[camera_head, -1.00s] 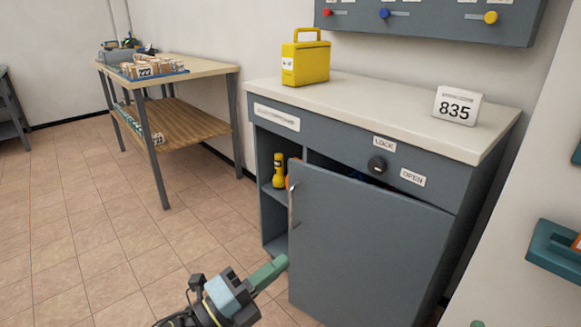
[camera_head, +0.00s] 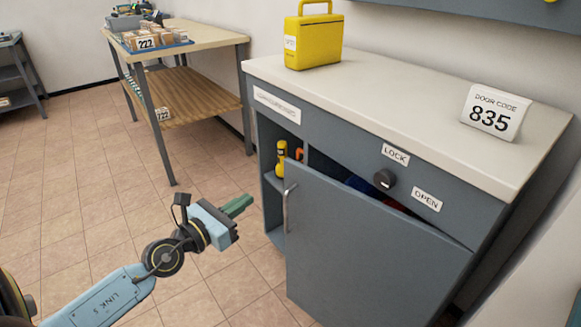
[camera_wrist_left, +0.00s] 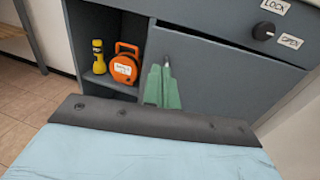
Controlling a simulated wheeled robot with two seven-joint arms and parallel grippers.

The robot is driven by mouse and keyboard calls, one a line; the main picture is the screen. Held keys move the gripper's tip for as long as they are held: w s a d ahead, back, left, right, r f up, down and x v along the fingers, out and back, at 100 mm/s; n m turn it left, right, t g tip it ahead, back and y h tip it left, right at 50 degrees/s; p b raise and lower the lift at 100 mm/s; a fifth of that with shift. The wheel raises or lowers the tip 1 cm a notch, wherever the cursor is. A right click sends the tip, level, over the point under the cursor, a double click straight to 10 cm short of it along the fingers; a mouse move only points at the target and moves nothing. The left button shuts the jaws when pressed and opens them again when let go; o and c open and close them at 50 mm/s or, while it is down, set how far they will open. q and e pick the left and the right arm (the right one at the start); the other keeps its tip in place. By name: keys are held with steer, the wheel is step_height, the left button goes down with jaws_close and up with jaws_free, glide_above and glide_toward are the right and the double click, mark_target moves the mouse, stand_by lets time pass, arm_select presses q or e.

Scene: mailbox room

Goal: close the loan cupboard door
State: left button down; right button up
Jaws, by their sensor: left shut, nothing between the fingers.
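The grey loan cupboard door (camera_head: 365,255) stands partly open, with a gap along its top and its left side. Its upright metal handle (camera_head: 287,207) is near the left edge. The door also fills the middle of the left wrist view (camera_wrist_left: 215,75). A dark knob (camera_head: 384,179) sits between the LOCK and OPEN labels on the cupboard front. My left gripper (camera_head: 238,205) is shut and empty, left of the door edge and apart from it in the head view. Its green fingers (camera_wrist_left: 162,88) overlap the door's left part in the wrist view. My right gripper is not in view.
Inside the cupboard are a yellow torch (camera_wrist_left: 98,57) and an orange reel-like item (camera_wrist_left: 125,64). On top stand a yellow case (camera_head: 313,40) and an 835 door code sign (camera_head: 494,112). A wooden table (camera_head: 205,43) stands left. The tiled floor (camera_head: 75,190) between is clear.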

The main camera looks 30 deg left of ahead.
arm_select(q)
glide_toward(290, 169)
steer(key=w, duration=0.4)
steer(key=w+d+b, duration=0.1)
steer(key=w, duration=0.1)
steer(key=shift+w+d, duration=0.15)
steer(key=shift+w, duration=0.2)
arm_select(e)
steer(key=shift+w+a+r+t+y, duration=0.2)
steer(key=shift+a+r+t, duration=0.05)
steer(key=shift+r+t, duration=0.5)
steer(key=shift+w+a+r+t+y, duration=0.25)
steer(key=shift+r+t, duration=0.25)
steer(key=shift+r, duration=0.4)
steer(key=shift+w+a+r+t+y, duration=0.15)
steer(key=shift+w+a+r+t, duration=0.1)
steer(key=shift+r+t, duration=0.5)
